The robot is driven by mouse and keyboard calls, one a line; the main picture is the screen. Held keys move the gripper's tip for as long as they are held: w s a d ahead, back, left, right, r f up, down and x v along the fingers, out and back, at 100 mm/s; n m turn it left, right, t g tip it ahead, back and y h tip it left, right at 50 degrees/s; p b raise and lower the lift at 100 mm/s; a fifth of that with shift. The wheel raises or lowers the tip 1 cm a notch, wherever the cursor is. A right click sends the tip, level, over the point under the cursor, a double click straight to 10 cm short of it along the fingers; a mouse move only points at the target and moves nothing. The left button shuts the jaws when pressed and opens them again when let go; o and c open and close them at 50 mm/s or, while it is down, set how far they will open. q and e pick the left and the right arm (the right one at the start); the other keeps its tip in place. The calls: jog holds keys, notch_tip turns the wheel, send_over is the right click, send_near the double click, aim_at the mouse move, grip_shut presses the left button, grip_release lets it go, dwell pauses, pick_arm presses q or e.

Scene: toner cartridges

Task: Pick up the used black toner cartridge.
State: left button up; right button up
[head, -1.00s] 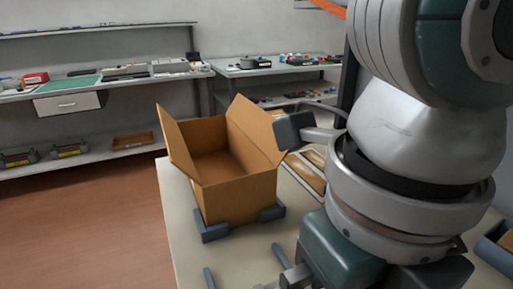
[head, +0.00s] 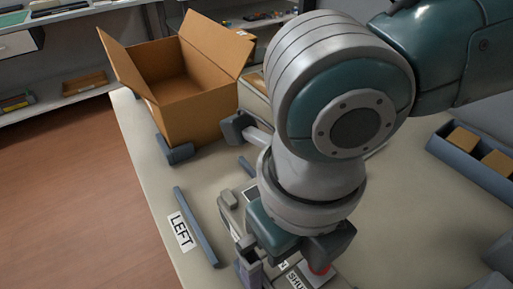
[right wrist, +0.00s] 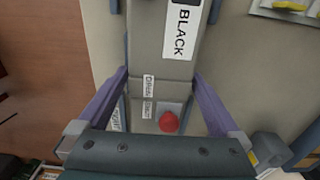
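In the right wrist view, a long grey body (right wrist: 161,62) with a white "BLACK" label (right wrist: 180,28) runs up from between my fingers. Whether it is the cartridge itself or a holder for it, I cannot tell. My right gripper (right wrist: 160,75) has its two purple fingers apart, one on each side of this body; contact is not clear. A smaller label and a red round knob (right wrist: 168,122) lie nearer the palm. In the head view my right gripper (head: 247,268) points down over the table, and the arm hides much of what is under it. My left gripper is not in view.
An open cardboard box (head: 197,115) stands at the table's far left, held by grey corner stops. A blue-grey tray (head: 460,165) with brown blocks is at right. Shelves stand behind.

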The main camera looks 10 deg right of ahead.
grip_shut()
dwell(0.7)
